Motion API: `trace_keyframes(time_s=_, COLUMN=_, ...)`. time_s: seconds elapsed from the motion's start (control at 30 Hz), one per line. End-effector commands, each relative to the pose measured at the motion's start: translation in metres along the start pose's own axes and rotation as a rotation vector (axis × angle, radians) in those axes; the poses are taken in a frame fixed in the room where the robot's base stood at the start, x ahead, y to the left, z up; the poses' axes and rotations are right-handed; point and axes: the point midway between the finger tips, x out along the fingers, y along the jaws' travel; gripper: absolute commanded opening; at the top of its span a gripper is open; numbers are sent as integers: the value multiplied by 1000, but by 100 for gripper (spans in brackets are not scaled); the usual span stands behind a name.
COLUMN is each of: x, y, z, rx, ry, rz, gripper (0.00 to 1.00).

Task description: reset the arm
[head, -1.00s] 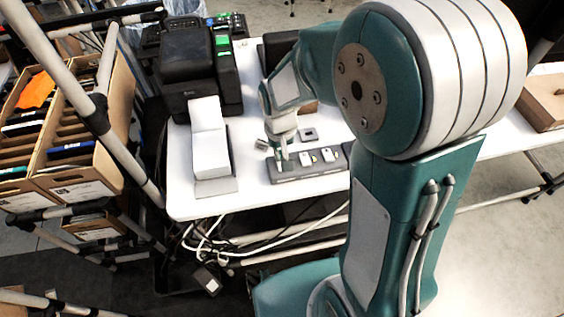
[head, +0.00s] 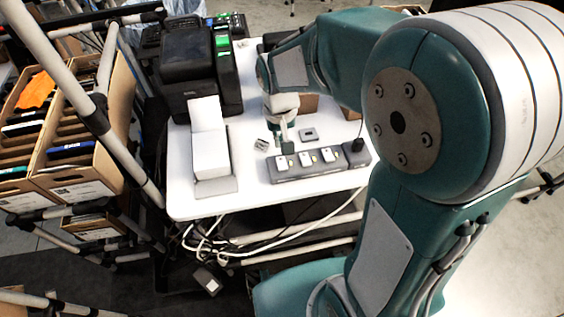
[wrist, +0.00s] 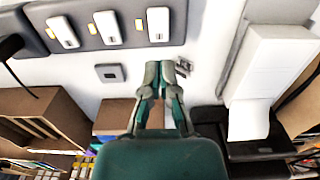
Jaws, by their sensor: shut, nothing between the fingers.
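My gripper (wrist: 168,72) shows at the centre of the wrist view, its two fingertips close together with nothing between them. In the head view my gripper (head: 286,150) hangs over the white table, just behind the grey strip. My arm (head: 400,110) reaches across the right of the head view. The grey strip (head: 325,172) holds several small white blocks and lies near the table's front edge; it also shows at the top left of the wrist view (wrist: 88,40).
A black printer (head: 195,65) and a stack of white labels (head: 210,150) stand at the left of the table (head: 250,195). A small grey square (head: 308,134) and a small metal piece (head: 261,145) lie near my gripper. Tilted cartons (head: 75,150) sit in a rack at far left.

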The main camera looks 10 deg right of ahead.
Motion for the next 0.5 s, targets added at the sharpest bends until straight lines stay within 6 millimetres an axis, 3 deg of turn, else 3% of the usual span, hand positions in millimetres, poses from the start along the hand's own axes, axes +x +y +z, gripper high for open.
trace_keyframes(time_s=0.2, x=-12, y=0, z=0, rx=0, ry=1, rz=0, gripper=0)
trace_keyframes(time_s=0.5, x=-13, y=0, z=0, rx=0, ry=0, rz=0, gripper=0)
